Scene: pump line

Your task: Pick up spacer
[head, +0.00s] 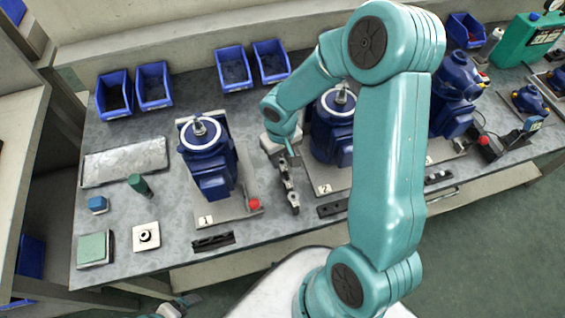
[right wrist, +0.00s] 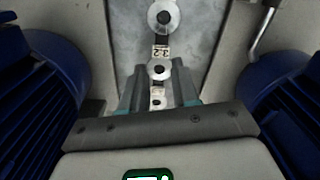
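A dark narrow strip (head: 284,181) with several small round metal spacers lies on the bench between pump stations 1 and 2. A third piece is partly hidden lower between the fingers. My right gripper (head: 291,156) is over the far end of the strip; in the wrist view its fingers (right wrist: 159,72) stand apart, with no clear grip on a spacer. My left gripper (head: 177,306) shows only partly at the bottom edge.
Blue pump 1 (head: 207,157) stands left of the strip, and blue pump 2 (head: 331,127) stands close on the right. A red knob (head: 254,204) is near the strip. Blue bins (head: 233,68) line the back. A grey tray (head: 125,161) lies at left.

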